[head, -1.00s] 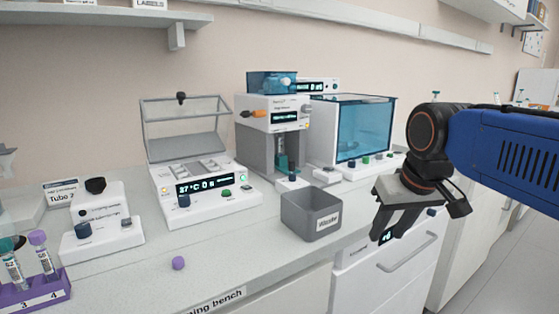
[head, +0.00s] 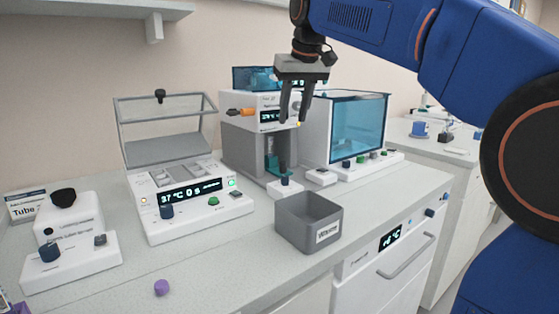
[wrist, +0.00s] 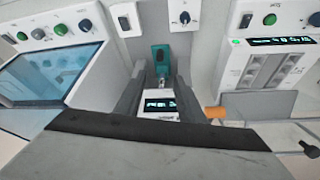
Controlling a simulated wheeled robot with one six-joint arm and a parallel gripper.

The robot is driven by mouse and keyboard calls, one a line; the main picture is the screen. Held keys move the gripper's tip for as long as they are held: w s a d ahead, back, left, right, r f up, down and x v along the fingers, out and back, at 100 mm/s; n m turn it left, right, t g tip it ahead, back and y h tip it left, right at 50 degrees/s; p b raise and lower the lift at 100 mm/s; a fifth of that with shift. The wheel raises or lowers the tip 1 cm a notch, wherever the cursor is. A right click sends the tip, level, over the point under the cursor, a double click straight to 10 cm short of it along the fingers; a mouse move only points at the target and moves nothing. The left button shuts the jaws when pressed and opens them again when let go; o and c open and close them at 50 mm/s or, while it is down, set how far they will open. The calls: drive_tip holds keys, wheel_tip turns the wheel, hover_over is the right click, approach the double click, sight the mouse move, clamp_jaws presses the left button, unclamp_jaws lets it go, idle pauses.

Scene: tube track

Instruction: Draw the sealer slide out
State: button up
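The sealer (head: 245,148) is a grey-sided machine with a white top, a small display and an orange knob, at the back of the bench. Its teal slide (head: 271,165) sits low in the front opening; in the wrist view the teal slide (wrist: 160,55) lies just beyond and between my fingers. My gripper (head: 294,114) points down, overlapping the sealer's upper front in the head view. Its two fingers are apart with nothing held; they also show in the wrist view (wrist: 158,95). I cannot tell whether a finger touches the slide.
A grey waste bin (head: 309,222) stands in front of the sealer. A teal-windowed cabinet (head: 357,128) is close on the right, a heater block with a clear lid (head: 190,200) on the left. A purple cap (head: 161,287) lies near the front edge.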

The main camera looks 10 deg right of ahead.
sight(283, 163)
drive_tip(key=x, duration=1.6)
drive_tip(key=shift+f, duration=0.45)
clamp_jaws()
